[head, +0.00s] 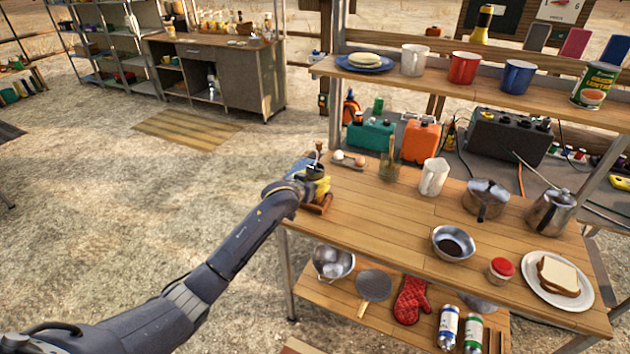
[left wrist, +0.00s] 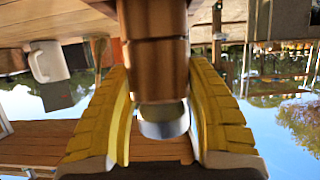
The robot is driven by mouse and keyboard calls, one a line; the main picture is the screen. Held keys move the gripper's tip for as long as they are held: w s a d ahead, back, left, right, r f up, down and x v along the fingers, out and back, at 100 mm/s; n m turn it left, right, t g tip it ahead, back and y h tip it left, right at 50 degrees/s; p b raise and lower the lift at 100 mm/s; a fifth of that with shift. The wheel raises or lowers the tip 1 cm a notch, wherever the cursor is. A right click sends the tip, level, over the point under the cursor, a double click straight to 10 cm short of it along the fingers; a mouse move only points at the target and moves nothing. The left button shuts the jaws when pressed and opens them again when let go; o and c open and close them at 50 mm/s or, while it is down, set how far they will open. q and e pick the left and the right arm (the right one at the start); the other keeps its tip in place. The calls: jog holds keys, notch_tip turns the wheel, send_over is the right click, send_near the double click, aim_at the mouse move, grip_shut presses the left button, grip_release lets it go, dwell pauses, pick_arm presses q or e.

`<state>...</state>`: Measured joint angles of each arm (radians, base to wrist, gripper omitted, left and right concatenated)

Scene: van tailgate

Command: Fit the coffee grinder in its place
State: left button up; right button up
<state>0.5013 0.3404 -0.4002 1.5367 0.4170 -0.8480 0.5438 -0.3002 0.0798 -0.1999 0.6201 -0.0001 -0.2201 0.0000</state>
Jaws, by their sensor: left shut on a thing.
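The coffee grinder (head: 315,171) stands at the table's far left corner in the head view, with a dark top and a small knob above it. My left gripper (head: 316,187) is around it and hides most of its body. In the left wrist view, the yellow fingers of my left gripper (left wrist: 158,90) are shut on both sides of the brown, banded grinder body (left wrist: 152,45), which has a silvery end. A reddish-brown wooden piece (head: 319,205) shows just below the gripper; I cannot tell whether the grinder touches it. My right gripper is not in view.
The wooden table (head: 375,217) is clear to the gripper's right. A raised shelf (head: 435,84) with mugs runs behind.

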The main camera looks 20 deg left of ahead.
pick_arm(q)
jog(key=o, duration=1.5)
jog(key=shift+r, duration=0.1)
jog(key=shift+o, duration=0.7)
jog(key=v, duration=1.2)
